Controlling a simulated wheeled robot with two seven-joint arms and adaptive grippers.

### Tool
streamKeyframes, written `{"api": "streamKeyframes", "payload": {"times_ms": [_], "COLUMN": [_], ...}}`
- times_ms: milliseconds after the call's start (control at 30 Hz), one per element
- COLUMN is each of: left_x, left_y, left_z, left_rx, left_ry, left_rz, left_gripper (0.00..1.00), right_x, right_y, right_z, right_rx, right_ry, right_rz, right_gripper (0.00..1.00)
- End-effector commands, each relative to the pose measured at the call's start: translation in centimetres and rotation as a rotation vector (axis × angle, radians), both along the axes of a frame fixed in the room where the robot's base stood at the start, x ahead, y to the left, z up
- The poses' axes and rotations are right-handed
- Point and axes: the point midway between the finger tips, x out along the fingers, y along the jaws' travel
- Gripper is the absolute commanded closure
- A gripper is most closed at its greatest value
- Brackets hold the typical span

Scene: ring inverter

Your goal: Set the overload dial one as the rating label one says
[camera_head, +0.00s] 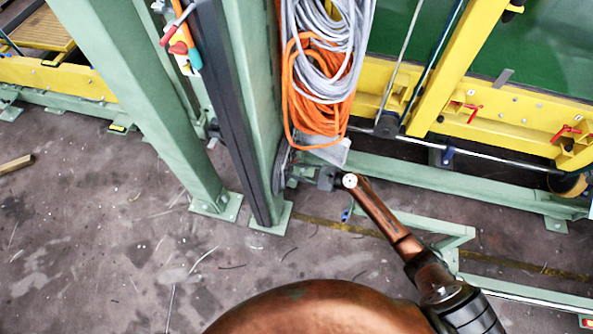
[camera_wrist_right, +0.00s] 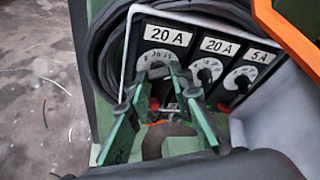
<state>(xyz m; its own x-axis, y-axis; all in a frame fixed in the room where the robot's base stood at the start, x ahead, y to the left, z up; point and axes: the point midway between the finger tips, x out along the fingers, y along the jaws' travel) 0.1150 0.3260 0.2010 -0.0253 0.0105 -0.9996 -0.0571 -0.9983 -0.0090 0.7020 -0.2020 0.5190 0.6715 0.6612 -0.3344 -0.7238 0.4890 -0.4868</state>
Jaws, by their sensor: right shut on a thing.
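In the right wrist view a white-edged panel (camera_wrist_right: 128,50) carries a row of three round dials. The left dial (camera_wrist_right: 150,57) is under a label (camera_wrist_right: 168,37) reading 20 A. The middle dial (camera_wrist_right: 208,73) is under another 20 A label (camera_wrist_right: 219,46), and the right dial (camera_wrist_right: 241,78) is under a 5 A label (camera_wrist_right: 261,57). My right gripper (camera_wrist_right: 160,72) is shut on the left dial's knob; its fingers hide the knob and much of the scale, so its setting cannot be read. In the head view my right gripper (camera_head: 328,179) is at the panel, whose dials do not show. My left gripper is not in view.
Orange cable (camera_head: 313,95) and grey cable (camera_head: 325,45) hang just above the gripper. A green post (camera_head: 255,110) stands at its left. A low green rail (camera_head: 460,187) runs right. The floor (camera_head: 110,240) at left is mostly clear.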

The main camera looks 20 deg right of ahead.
Motion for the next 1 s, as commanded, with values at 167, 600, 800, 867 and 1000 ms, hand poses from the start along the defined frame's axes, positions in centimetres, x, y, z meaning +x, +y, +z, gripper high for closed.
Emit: {"api": "streamKeyframes", "payload": {"times_ms": [167,600,800,867,1000], "left_x": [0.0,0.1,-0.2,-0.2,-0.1], "left_y": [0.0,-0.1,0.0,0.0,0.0], "left_z": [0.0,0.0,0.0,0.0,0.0], "left_rx": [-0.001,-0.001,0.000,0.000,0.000], "left_ry": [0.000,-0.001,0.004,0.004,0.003], "left_rz": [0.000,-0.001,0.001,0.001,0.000], "left_gripper": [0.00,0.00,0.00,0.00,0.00], "right_x": [-0.1,0.0,-0.1,-0.3,-1.5], "right_y": [0.1,0.0,-0.1,-0.3,-1.6], "right_z": [0.0,0.0,0.0,0.1,0.6], "right_rx": [0.003,0.001,0.000,-0.001,-0.001], "right_ry": [0.002,0.001,0.000,0.000,0.002], "right_rz": [0.002,0.001,0.000,0.000,-0.001], "right_gripper": [1.00,0.62,0.62,0.62,0.62]}}
